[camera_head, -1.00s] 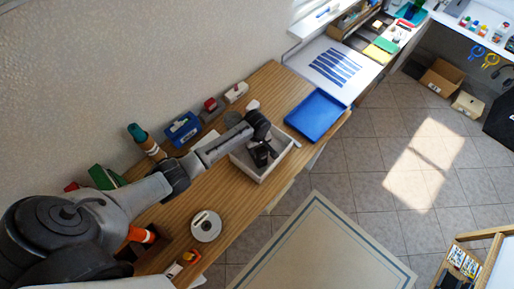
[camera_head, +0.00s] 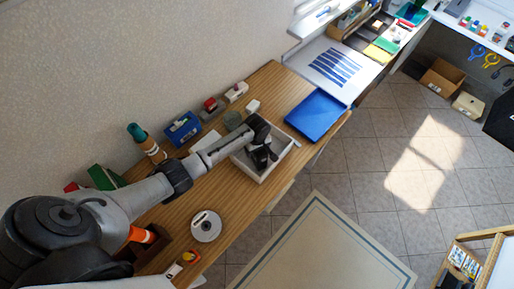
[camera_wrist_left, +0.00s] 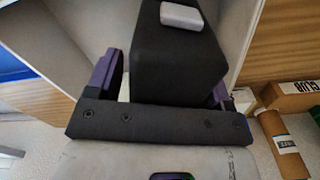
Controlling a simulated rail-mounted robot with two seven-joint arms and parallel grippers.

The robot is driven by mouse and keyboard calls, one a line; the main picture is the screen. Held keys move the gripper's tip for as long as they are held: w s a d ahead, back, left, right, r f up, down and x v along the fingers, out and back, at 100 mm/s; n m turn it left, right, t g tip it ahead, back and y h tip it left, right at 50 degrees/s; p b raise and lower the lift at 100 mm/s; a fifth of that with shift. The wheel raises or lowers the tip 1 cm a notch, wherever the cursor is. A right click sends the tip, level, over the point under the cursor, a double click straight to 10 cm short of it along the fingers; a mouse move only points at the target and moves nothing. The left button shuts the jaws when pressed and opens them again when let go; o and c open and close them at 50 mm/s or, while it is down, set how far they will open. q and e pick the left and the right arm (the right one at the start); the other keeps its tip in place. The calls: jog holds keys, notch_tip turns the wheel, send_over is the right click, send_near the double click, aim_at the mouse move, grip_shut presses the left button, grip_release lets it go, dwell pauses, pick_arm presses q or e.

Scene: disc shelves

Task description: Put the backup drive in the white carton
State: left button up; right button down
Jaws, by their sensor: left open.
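The white carton (camera_head: 279,166) is an open-topped box on the wooden bench. Its pale walls also show in the left wrist view (camera_wrist_left: 62,48). My left gripper (camera_head: 262,157) is over or inside the carton's opening and hides part of its inside. In the left wrist view its purple fingers (camera_wrist_left: 165,78) stand apart on either side of a dark block (camera_wrist_left: 182,55), with a small light grey piece on top. The block may be the backup drive, but I cannot tell for sure. Whether it touches the fingers or the carton floor is unclear. My right gripper is not in view.
A blue tray (camera_head: 316,115) lies right of the carton. A disc (camera_head: 206,226) lies nearer on the bench. A blue box (camera_head: 183,129) and small items line the wall side.

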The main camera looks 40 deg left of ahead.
pick_arm(q)
notch_tip(320, 180, up, 12)
jog(key=shift+f+p, duration=0.25)
jog(key=shift+p, duration=0.3)
jog(key=shift+r, duration=0.45)
